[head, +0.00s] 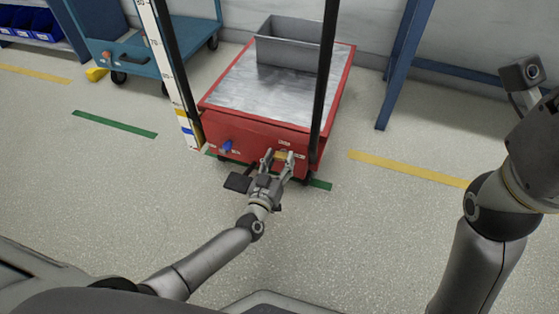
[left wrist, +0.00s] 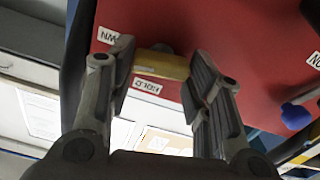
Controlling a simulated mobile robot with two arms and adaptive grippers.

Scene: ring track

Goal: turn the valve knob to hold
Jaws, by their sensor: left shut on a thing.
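The valve knob (head: 284,155) is a yellow bar on the front face of the red cart (head: 256,137). My left gripper (head: 279,154) has its fingers on either side of it, shut on it. In the left wrist view the yellow knob (left wrist: 160,65) lies crosswise between the two fingers (left wrist: 165,82). A white label reading HOLD (left wrist: 147,86), upside down there, sits close beside the knob. Another label (left wrist: 108,36) is partly hidden by a finger. Which label the knob points at I cannot tell.
A blue knob (head: 227,146) is left of the yellow one on the same face. Black uprights and a white scale post (head: 168,60) stand by the cart. A blue trolley (head: 150,50) is behind left, a blue frame (head: 400,60) behind right. The floor in front is clear.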

